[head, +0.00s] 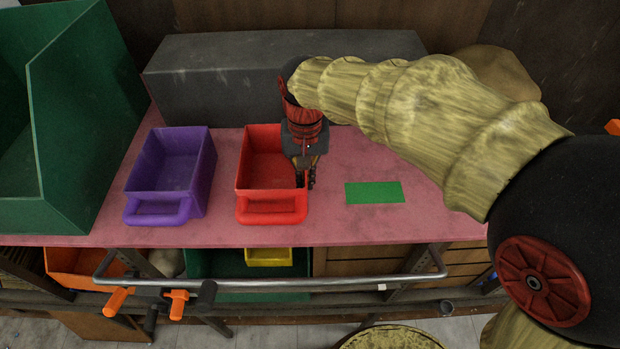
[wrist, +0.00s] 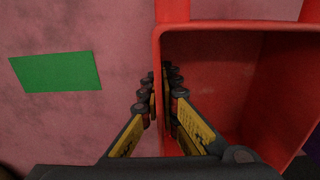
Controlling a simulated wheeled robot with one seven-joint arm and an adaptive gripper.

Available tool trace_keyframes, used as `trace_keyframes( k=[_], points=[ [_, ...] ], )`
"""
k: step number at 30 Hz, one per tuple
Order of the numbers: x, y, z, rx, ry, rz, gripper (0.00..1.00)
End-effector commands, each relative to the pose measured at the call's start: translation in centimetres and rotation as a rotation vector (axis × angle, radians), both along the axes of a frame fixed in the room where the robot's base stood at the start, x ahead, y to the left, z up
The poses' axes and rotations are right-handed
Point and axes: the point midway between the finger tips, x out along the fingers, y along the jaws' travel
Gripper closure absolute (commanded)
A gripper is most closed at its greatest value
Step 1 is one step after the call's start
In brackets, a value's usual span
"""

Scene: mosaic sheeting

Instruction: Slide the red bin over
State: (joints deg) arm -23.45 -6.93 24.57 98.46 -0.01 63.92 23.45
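The red bin (head: 272,209) stands on the pink tabletop with its handle toward the front edge. My gripper (head: 306,180) points down at the bin's right wall in the head view. In the wrist view the red bin (wrist: 235,25) fills the right side, and my gripper (wrist: 161,78) straddles its side wall. One finger is inside the bin and one outside, both close against the wall, so it looks shut on it. A flat green rectangle (head: 374,192) lies on the table to the right of the bin, apart from it. It also shows in the wrist view (wrist: 57,72).
A purple bin (head: 170,166) stands left of the red bin. A large green container (head: 85,130) is at the far left. A grey block (head: 215,85) lies along the back. The pink tabletop (head: 345,160) is clear between the red bin and the green rectangle.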

Motion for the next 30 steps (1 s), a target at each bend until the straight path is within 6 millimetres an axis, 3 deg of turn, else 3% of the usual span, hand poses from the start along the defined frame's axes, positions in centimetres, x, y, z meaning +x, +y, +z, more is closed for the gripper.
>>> trace_keyframes(
  k=[4,16,25,30],
  points=[
    [0.0,0.0,0.0,0.0,0.0,0.0,1.0],
    [0.0,0.0,0.0,0.0,0.0,0.0,0.74],
    [0.0,0.0,0.1,0.0,-0.001,0.0,0.74],
    [0.1,0.0,1.6,0.002,-0.004,0.0,0.74]
  ],
)
